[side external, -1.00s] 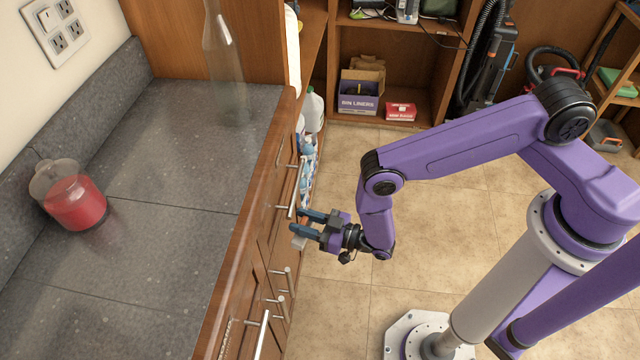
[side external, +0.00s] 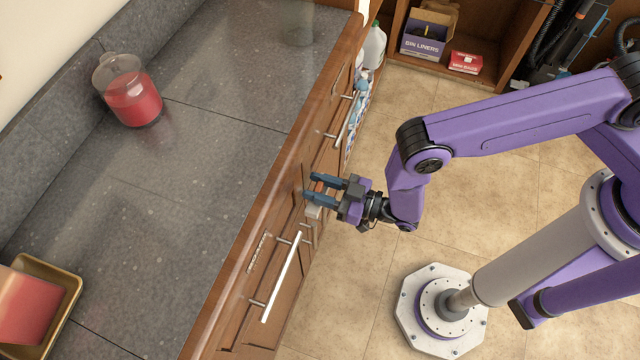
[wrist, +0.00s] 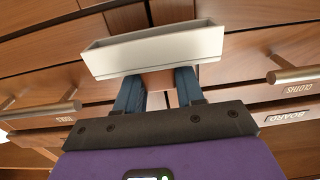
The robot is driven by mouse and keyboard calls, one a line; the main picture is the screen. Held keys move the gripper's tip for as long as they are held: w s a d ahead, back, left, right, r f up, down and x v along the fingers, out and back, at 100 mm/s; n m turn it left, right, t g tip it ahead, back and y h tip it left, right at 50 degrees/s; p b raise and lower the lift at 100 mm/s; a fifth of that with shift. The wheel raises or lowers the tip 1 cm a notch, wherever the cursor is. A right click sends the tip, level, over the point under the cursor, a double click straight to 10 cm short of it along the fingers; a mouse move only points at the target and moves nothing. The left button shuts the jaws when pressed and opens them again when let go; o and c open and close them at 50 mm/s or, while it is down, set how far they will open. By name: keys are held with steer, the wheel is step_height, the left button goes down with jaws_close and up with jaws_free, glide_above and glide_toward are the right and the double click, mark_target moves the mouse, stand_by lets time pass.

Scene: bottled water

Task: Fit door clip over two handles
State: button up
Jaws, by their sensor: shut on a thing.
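My gripper (side external: 318,188) is shut on the door clip, beside the wooden cabinet front. The clip (wrist: 155,50) is a pale channel-shaped piece, seen just beyond my fingertips in the wrist view. In the side view only a small pale part of it (side external: 314,212) shows below the fingers. Metal bar handles stand on the cabinet front: a long one (side external: 283,277) nearer the camera and another (side external: 350,120) farther along. In the wrist view, one handle (wrist: 297,74) is right of the clip and another (wrist: 45,108) is left. The clip appears apart from both.
The stone counter (side external: 170,220) holds a red-filled glass jar (side external: 130,92) and a tan tray (side external: 68,317) with a reddish block. A jug (side external: 375,47) and a bin-liner box (side external: 427,40) are at the back.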

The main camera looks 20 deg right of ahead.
steer(key=shift+f, duration=0.1)
steer(key=shift+f, duration=2.8)
steer(key=shift+f, duration=0.15)
stand_by(3.0)
steer(key=shift+d+f, duration=0.1)
stand_by(1.9)
